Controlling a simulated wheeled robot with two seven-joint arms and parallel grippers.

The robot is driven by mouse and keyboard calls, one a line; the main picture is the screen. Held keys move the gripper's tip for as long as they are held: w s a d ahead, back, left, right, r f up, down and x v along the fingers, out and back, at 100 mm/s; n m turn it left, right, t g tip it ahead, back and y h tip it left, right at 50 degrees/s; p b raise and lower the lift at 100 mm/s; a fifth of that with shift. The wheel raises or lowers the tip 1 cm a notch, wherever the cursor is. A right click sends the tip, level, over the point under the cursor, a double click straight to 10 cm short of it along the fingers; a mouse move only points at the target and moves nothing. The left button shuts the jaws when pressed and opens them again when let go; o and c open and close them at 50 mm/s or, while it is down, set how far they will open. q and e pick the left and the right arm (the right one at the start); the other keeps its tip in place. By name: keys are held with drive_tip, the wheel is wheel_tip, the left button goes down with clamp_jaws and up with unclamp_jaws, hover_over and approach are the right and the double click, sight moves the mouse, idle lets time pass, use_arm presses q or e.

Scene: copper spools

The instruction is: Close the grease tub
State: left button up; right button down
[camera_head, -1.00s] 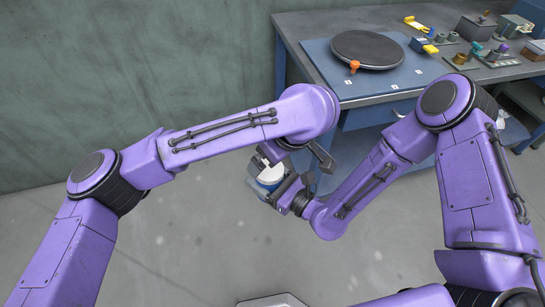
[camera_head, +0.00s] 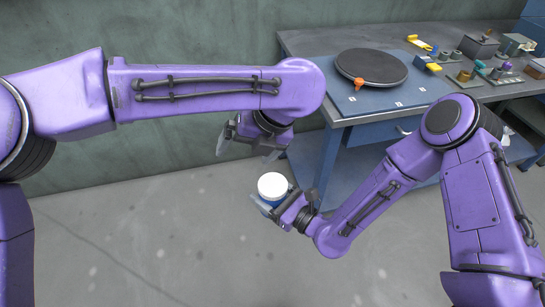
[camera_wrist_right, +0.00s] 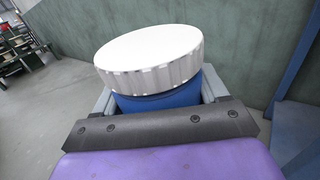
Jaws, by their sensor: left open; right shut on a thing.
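The grease tub is blue with a white ribbed lid. In the head view the blue tub body (camera_head: 266,206) is between the fingers of my right gripper (camera_head: 273,209), held above the floor. The white lid (camera_head: 272,186) sits on top of the tub. In the right wrist view the lid (camera_wrist_right: 150,55) covers the tub's mouth and looks slightly tilted over the blue body (camera_wrist_right: 158,99); whether it is fully tight I cannot tell. My left gripper (camera_head: 246,152) is open and empty, above and apart from the lid.
A workbench (camera_head: 305,45) stands at the back right with a blue mat (camera_head: 345,98), a dark round turntable (camera_head: 371,66) and an orange piece (camera_head: 359,84). Several small parts and boxes lie at its right end. The floor around the tub is clear.

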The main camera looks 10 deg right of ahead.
use_arm(q)
drive_tip(key=n, duration=0.4)
drive_tip(key=n+g+h, duration=0.3)
drive_tip(key=n+h, duration=0.1)
drive_tip(key=n, duration=1.7)
hover_over(273, 184)
drive_tip(key=f, duration=0.3)
drive_tip(key=shift+w+a, duration=0.1)
drive_tip(key=shift+a, duration=0.2)
drive_tip(key=n, duration=0.3)
drive_tip(key=shift+d+n+h, duration=0.3)
drive_tip(key=shift+h, duration=0.1)
wheel_tip(273, 184, down, 8)
drive_tip(key=shift+r, duration=0.1)
